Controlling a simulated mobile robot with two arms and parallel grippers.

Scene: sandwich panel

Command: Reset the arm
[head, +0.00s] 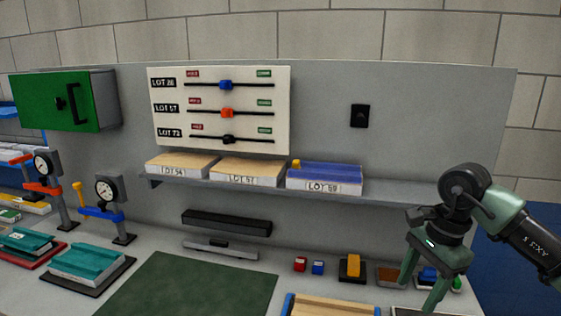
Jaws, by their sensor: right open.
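My right gripper (424,283) is at the lower right of the head view, its arm coming in from the right edge. Its two green fingers point down and are spread apart, with nothing between them that I can make out. It hangs in front of small containers at the right end of the bench and partly hides them. My left gripper is not in view.
A shelf (388,189) holds boxes marked LOT below a slider board (220,140). A green cabinet (45,105) and dial gauges (107,190) stand at left. A green mat (190,285) lies clear. An orange-yellow block (353,266) stands left of the gripper.

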